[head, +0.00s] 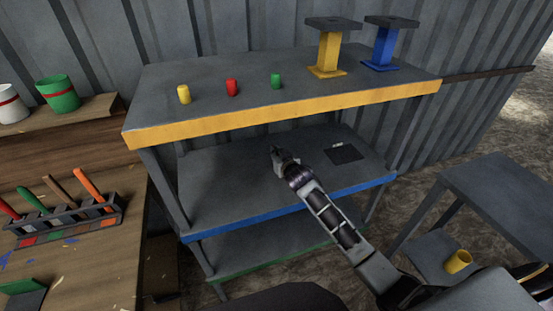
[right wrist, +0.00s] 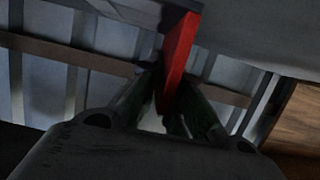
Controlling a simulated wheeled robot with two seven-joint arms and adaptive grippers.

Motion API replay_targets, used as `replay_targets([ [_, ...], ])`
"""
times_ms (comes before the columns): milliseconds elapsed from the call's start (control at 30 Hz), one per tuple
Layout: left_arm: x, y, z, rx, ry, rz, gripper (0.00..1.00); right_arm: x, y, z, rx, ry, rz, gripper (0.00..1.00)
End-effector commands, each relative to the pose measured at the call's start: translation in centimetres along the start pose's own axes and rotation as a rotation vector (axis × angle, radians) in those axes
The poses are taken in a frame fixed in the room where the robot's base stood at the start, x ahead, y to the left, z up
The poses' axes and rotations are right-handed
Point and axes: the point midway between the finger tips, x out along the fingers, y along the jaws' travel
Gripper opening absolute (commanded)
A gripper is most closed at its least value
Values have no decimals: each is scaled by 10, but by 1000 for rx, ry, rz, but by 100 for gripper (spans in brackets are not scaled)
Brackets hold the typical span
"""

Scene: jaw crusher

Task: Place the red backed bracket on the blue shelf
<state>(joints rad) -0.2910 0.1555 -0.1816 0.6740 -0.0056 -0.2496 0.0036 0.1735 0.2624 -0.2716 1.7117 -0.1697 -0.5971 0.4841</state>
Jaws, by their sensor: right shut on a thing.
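The blue shelf (head: 225,226) is the middle level of a grey rack, with a blue front edge. My right gripper (head: 277,153) reaches over it from the lower right, below the yellow-edged top level. In the right wrist view, the fingers (right wrist: 170,105) are shut on the red backed bracket (right wrist: 179,55), whose upright red strip shows between them. The bracket cannot be made out in the head view, and whether it touches the shelf cannot be told. My left gripper is not in view.
A dark flat square (head: 343,154) lies on the blue shelf, right of my gripper. The top level (head: 210,118) holds small cups and yellow and blue stands. A green-edged level (head: 262,260) is below. The blue shelf's left part is clear.

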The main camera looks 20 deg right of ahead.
Motion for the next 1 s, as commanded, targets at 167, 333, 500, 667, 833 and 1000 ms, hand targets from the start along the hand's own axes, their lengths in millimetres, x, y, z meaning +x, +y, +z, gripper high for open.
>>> replay_targets([
  [167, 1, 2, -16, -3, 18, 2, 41, 5, 0, 15, -1, 3, 0, 0],
  [333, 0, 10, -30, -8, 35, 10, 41, 6, 0, 18, 0, 4, -1, 0],
  [500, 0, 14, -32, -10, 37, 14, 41, 6, 0, 18, 0, 4, -1, 0],
  [667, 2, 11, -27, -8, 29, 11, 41, 7, 0, 20, 0, 3, 0, 0],
  [833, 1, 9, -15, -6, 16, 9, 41, 7, 0, 21, 0, 0, 0, 28],
  [1000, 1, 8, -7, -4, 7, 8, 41, 7, 0, 21, -1, 0, 0, 28],
])
